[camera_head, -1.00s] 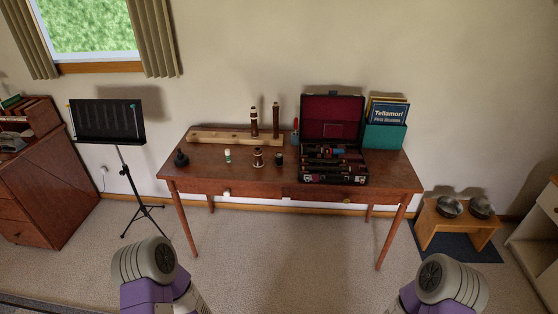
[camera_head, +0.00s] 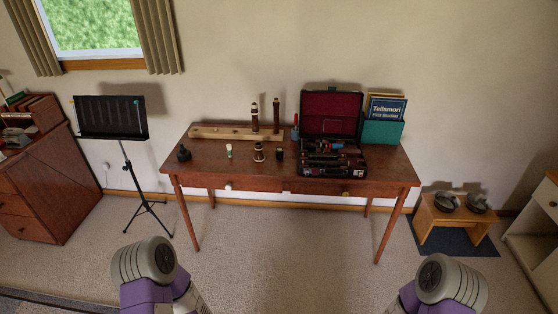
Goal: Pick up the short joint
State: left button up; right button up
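Two dark wooden joints with pale bands stand upright on a light wooden rack (camera_head: 215,132) at the back of the table. The left joint (camera_head: 254,117) looks a little shorter than the right joint (camera_head: 276,115). An open black case (camera_head: 332,131) with red lining stands to their right and holds several dark pieces, too small to tell apart. I cannot tell for certain which piece is the short joint. Only grey and purple parts of my two arms show at the bottom edge, well short of the table. Neither gripper is in view.
The brown table (camera_head: 210,172) also bears a small white and green bottle (camera_head: 229,151), a brown flared piece (camera_head: 259,152) and small dark items. A teal book holder (camera_head: 383,132) stands at right. A music stand (camera_head: 111,118) is left, a low stool (camera_head: 457,218) right. Carpet before the table is clear.

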aim_at(280, 154)
jog(key=u, duration=0.9)
jog(key=i, duration=1.6)
jog(key=z, duration=0.6)
